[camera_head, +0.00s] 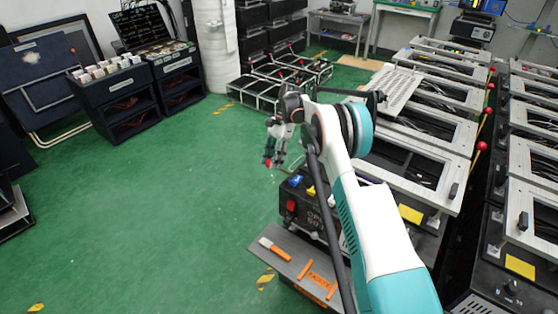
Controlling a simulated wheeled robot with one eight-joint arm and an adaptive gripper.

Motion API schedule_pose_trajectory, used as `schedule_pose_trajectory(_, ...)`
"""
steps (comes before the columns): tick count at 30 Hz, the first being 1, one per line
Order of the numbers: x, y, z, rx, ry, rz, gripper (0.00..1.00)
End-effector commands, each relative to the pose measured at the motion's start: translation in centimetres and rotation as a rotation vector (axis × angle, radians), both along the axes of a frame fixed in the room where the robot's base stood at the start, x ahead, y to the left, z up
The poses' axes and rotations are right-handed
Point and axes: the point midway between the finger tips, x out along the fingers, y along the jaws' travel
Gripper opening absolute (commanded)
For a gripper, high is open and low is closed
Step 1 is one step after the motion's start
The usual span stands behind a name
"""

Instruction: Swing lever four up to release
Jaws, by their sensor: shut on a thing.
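My gripper (272,158) hangs left of my arm's bent wrist, with its fingers pointing down. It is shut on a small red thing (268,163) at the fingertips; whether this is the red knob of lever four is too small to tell. No lever number is readable.
A black box (297,212) with blue, yellow and red parts stands below my gripper, beside a grey plate (270,262) with orange-handled tools. Metal-framed fixtures (415,185) fill the right. Dark crates (130,108) stand back left. Green floor (150,210) is clear at left.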

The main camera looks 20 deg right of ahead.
Motion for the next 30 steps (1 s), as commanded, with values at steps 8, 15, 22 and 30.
schedule_pose_trajectory(8, 0.1, 0.0, 0.2, 0.003, -0.001, -0.003, 0.0)
schedule_pose_trajectory(15, 0.2, -0.1, 0.2, 0.003, -0.002, -0.003, 0.54)
schedule_pose_trajectory(22, 0.1, 0.0, 0.2, 0.002, -0.001, -0.003, 0.54)
schedule_pose_trajectory(30, 0.9, -0.8, 1.8, 0.002, -0.003, -0.004, 0.54)
